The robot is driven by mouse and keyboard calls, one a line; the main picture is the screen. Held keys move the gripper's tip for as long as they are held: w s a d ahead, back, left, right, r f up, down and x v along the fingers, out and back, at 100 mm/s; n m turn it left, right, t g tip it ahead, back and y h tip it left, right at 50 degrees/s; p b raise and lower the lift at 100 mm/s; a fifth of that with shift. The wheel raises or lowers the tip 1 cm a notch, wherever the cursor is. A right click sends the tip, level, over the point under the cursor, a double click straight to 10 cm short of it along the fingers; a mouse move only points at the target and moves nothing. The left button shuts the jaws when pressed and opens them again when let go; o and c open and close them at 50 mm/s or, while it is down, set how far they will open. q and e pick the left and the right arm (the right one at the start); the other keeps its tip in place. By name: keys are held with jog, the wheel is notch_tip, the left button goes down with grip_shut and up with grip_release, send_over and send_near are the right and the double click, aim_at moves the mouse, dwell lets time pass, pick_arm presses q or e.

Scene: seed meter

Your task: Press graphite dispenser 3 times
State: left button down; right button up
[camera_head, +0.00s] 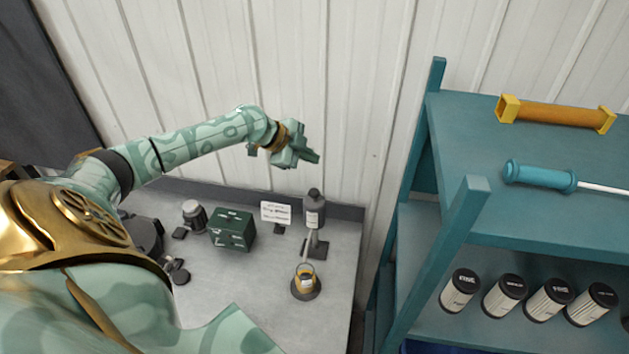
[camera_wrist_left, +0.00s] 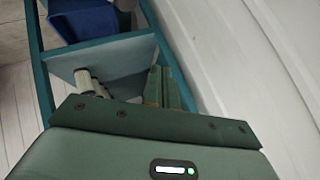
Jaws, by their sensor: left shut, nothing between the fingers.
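The graphite dispenser (camera_head: 314,208) is a dark grey bottle with a rounded top and a white label, held upright on a stand on the grey workbench. Below and in front of it, a small yellow-rimmed cup (camera_head: 305,280) with a handle sits on a dark round base. My left gripper (camera_head: 312,157) is shut and empty, above the dispenser's top in the picture and apart from it. In the left wrist view the gripper's fingers (camera_wrist_left: 172,90) show together, pointing away. My right gripper is not in view.
A white sign card (camera_head: 276,213) stands left of the dispenser, with a green box (camera_head: 232,230) beyond it. A teal shelf (camera_head: 462,225) stands close on the right, holding a yellow-ended tube (camera_head: 556,113), a blue-handled tool (camera_head: 540,176) and several labelled canisters. The bench front is mostly clear.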

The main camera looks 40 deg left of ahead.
pick_arm(q)
jog(key=b, duration=0.6)
send_over(310, 192)
notch_tip(310, 192, down, 7)
jog(key=shift+r, duration=0.1)
jog(key=shift+f+b, duration=0.35)
jog(key=shift+f, duration=0.45)
dwell(0.8)
jog(key=shift+f, duration=0.4)
